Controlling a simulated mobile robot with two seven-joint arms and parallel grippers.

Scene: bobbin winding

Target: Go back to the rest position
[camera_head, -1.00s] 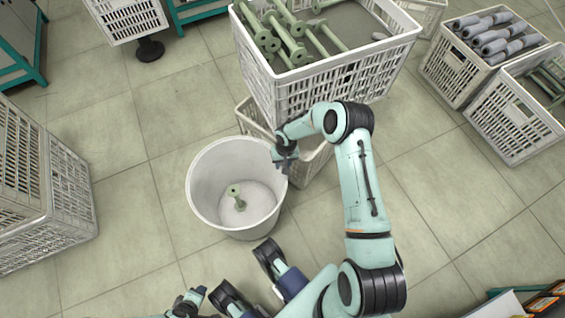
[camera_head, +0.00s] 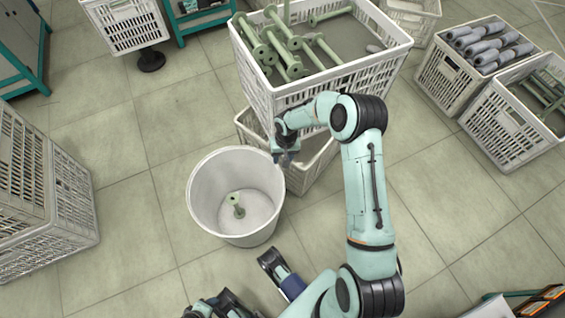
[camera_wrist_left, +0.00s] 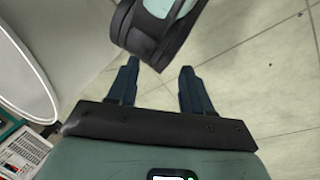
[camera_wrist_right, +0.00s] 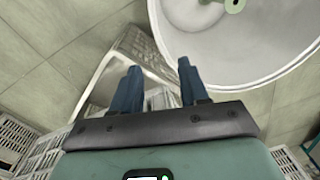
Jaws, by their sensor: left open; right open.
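My right gripper (camera_head: 284,157) is at the upper right rim of the white bin (camera_head: 196,205), in front of the lower crate. In the right wrist view it (camera_wrist_right: 158,88) is open with nothing between its fingers.
A white crate (camera_head: 335,82) of green bobbins stands above a lower crate (camera_head: 318,163) behind my right gripper. Crates with grey bobbins (camera_head: 440,75) and green ones (camera_head: 497,120) stand at right. Another crate (camera_head: 75,215) is at left.

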